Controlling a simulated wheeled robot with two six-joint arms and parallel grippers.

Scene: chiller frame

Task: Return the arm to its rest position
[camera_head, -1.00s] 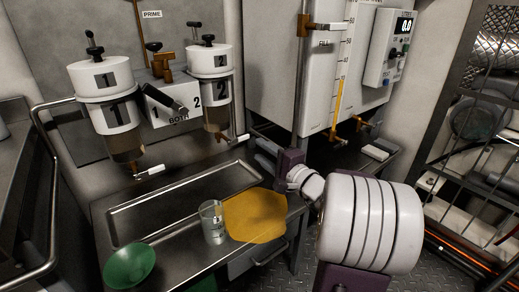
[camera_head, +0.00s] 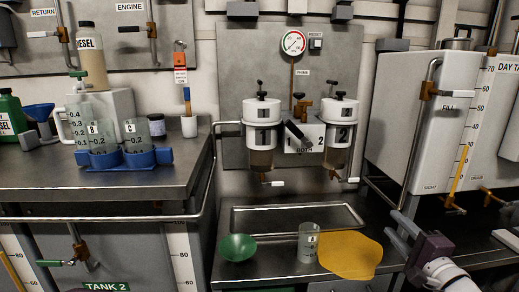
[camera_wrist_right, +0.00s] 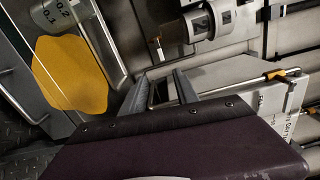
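My right gripper (camera_head: 398,232) is at the lower right of the head view, near the front right of the filter bench (camera_head: 228,280). Its two fingers show apart with nothing between them, also in the right wrist view (camera_wrist_right: 161,86). The gripper is just right of the yellow cloth (camera_head: 352,256) and apart from it. In the right wrist view the yellow cloth (camera_wrist_right: 70,75) lies to the left of the fingers. My left arm and gripper are not in view.
Filter housings 1 (camera_head: 262,122) and 2 (camera_head: 340,124) hang above a shallow tray (camera_head: 290,217). The day tank (camera_head: 412,125) stands behind the gripper. A blue rack (camera_head: 124,158) holds beakers at left.

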